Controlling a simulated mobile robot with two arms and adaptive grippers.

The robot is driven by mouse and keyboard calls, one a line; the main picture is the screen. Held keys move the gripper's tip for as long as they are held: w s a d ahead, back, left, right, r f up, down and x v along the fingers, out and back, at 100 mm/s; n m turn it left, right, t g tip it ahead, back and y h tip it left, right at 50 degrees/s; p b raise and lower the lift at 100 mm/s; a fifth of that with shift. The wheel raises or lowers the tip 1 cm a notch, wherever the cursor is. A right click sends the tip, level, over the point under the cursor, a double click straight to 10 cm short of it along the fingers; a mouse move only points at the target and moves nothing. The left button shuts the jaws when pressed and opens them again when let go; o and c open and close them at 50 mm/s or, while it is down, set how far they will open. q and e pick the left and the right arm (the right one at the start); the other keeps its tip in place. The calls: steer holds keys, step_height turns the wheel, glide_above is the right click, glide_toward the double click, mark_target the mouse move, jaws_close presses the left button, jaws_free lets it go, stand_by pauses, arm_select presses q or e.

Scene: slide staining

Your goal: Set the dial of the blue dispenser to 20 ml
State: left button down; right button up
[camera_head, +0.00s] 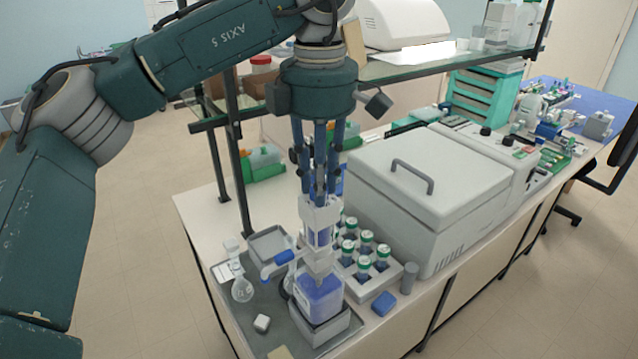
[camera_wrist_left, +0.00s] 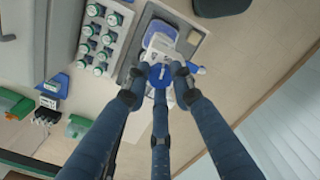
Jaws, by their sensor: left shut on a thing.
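The blue dispenser (camera_head: 320,299) stands upright on its bottle in a grey tray at the front of the bench, with a white upper body and a blue spout (camera_head: 277,262) pointing left. My left gripper (camera_head: 320,196) comes straight down over it and is shut on the top of the dispenser. In the left wrist view, the fingers (camera_wrist_left: 158,80) close around a round blue top (camera_wrist_left: 160,75) of the dispenser. The dial's scale and setting cannot be read. My right gripper is not in view.
A rack of several green-capped bottles (camera_head: 366,285) stands just right of the dispenser. A small flask (camera_head: 241,289) stands to its left. A large grey lidded machine (camera_head: 440,185) fills the bench to the right. A raised shelf (camera_head: 420,66) runs behind the gripper.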

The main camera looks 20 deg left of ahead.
arm_select(q)
steer(key=n+b, duration=0.1)
steer(key=n, duration=0.3)
steer(key=shift+n, duration=0.3)
steer(key=n+b, duration=0.1)
steer(key=n, duration=0.2)
steer(key=shift+n, duration=0.4)
steer(key=n, duration=0.3)
steer(key=shift+n, duration=0.3)
steer(key=n+b, duration=0.1)
steer(key=n, duration=0.5)
steer(key=n+b, duration=0.1)
steer(key=n, duration=0.5)
steer(key=shift+r+b, duration=0.1)
steer(key=shift+b, duration=0.25)
